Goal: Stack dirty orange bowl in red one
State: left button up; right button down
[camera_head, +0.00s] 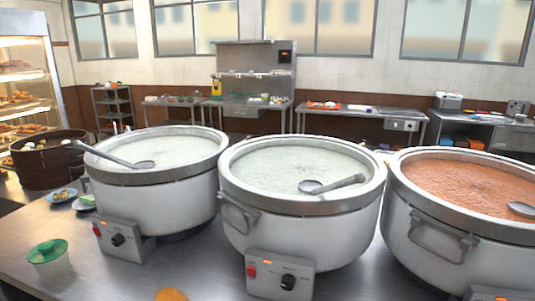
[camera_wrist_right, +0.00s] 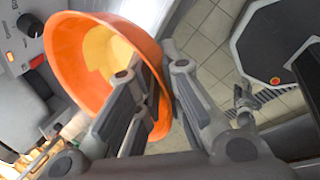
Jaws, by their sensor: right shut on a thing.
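The orange bowl (camera_wrist_right: 62,60) fills the upper left of the right wrist view, tilted, with a yellowish residue (camera_wrist_right: 105,52) inside. My right gripper (camera_wrist_right: 160,62) is shut on its rim, with one finger inside the bowl and one outside. In the head view only an orange edge (camera_head: 172,295) shows at the bottom, cut off by the frame. No red bowl can be made out in either view. My left gripper cannot be made out.
Three big stockpots (camera_head: 300,215) stand in a row on the steel counter (camera_head: 90,275), with ladles on them. A green bowl (camera_head: 47,255) stands at the counter's front left. Small plates (camera_head: 62,196) and a dark round steamer (camera_head: 48,165) are behind it. Tiled floor (camera_wrist_right: 215,40) shows beside the counter.

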jog(key=shift+f+m+h, duration=0.2)
jog(key=shift+m+h, duration=0.3)
jog(key=shift+m, duration=0.7)
jog(key=m, duration=0.1)
jog(key=m+h, duration=0.1)
jog(key=m, duration=0.1)
jog(key=shift+s+d+f, duration=0.2)
jog(key=shift+d+f, duration=0.05)
jog(key=shift+d, duration=0.05)
jog(key=w+d+m+g+h, duration=0.1)
jog(key=d+m+g+h, duration=0.3)
jog(key=m, duration=1.3)
jog(key=d, duration=0.2)
jog(key=shift+d+r+m+h, duration=0.25)
jog(key=shift+d+m+h, duration=0.15)
